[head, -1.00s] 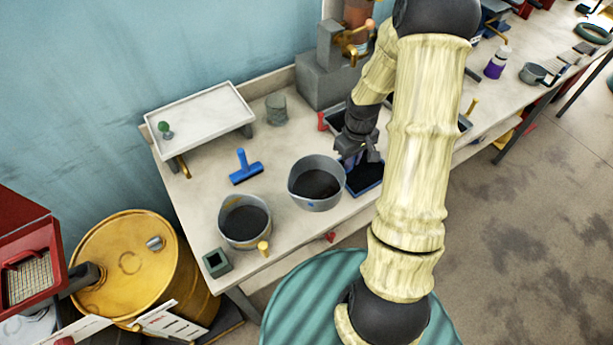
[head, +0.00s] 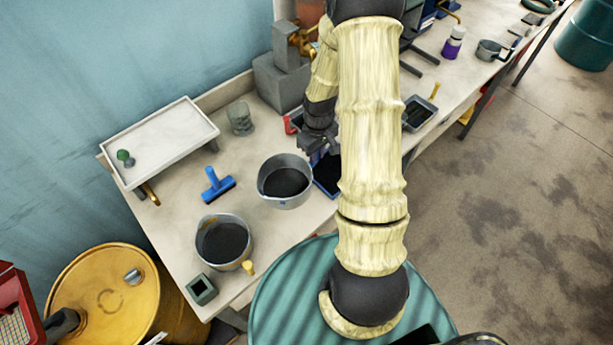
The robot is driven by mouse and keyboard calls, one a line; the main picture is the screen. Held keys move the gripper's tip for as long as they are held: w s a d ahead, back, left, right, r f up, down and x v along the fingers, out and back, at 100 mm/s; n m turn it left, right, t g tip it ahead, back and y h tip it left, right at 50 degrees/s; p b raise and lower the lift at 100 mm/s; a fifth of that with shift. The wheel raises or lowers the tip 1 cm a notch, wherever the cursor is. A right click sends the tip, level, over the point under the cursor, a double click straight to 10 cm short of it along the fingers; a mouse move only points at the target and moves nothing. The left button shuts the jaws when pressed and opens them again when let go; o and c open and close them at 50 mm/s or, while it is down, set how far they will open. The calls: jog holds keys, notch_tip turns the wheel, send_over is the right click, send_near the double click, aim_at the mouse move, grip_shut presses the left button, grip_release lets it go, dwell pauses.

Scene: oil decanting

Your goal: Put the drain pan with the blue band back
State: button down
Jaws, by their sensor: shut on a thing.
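The drain pan with the blue band (head: 327,184) is a dark-bottomed rectangular pan with a blue edge on the bench, right of a round grey pot. My arm covers its right side. My gripper (head: 321,152) points down at its far end and is shut on it. The fingertips are small and partly hidden, so the exact grip is unclear. I cannot tell whether the pan rests on the bench or is slightly raised.
Two round pots of dark liquid (head: 284,183) (head: 223,243) stand left of the pan. A red-handled pan (head: 291,124) lies behind my gripper, near grey blocks (head: 280,80). Another grey pan (head: 419,112) lies right of my arm. A blue T-shaped tool (head: 217,184) lies left.

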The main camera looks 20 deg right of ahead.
jog(key=shift+f+p, duration=0.3)
jog(key=shift+f, duration=1.4)
jog(key=shift+f+p, duration=0.55)
jog(key=shift+f, duration=1.55)
jog(key=shift+f, duration=0.15)
jog(key=c, duration=1.4)
grip_release()
